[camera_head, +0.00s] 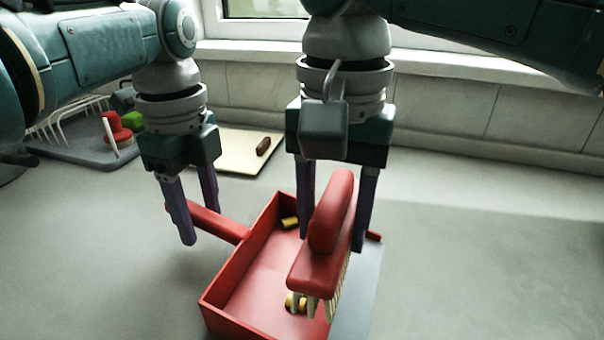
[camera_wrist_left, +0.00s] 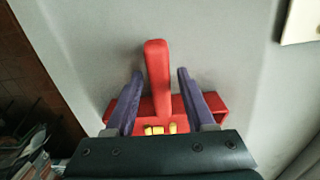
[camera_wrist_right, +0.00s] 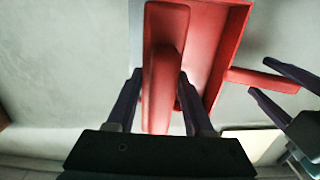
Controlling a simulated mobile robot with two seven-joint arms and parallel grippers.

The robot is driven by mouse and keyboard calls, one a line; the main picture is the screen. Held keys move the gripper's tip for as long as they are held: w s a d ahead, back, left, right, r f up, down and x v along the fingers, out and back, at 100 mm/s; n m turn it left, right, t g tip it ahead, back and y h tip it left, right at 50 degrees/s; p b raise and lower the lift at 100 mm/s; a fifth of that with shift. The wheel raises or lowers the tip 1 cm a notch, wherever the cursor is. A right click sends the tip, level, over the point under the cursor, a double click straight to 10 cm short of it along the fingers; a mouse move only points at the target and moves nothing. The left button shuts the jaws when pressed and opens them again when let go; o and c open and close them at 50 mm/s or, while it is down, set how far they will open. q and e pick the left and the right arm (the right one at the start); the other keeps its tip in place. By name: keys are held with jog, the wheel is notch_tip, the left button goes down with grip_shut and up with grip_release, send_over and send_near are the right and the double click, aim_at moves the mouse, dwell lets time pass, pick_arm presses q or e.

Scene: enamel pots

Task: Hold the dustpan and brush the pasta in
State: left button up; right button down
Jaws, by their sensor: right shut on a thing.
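The red dustpan (camera_head: 238,272) lies on the counter, its handle (camera_head: 220,222) pointing left. My left gripper (camera_head: 200,222) is open, its purple fingers on either side of the handle; the left wrist view shows gaps between the fingers and the handle (camera_wrist_left: 157,75). My right gripper (camera_head: 332,240) is shut on the red brush (camera_head: 325,235) and holds it over the pan, pale bristles down. The brush (camera_wrist_right: 163,60) also shows between the fingers in the right wrist view. Yellow pasta pieces show in the pan, one near the back (camera_head: 290,222) and some by the bristles (camera_head: 294,301), partly hidden.
A grey dish rack (camera_head: 75,145) with red and green items stands at the back left. A pale board (camera_head: 235,155) with a small brown object (camera_head: 264,146) lies behind the dustpan. The tiled wall and window ledge bound the back. The counter is clear at right.

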pick_arm(q)
jog(key=shift+o, duration=0.6)
pick_arm(e)
jog(key=shift+r, duration=0.3)
notch_tip(320, 180, up, 9)
jog(key=p, duration=0.9)
pick_arm(q)
notch_tip(320, 180, up, 18)
pick_arm(e)
jog(key=shift+f, duration=0.2)
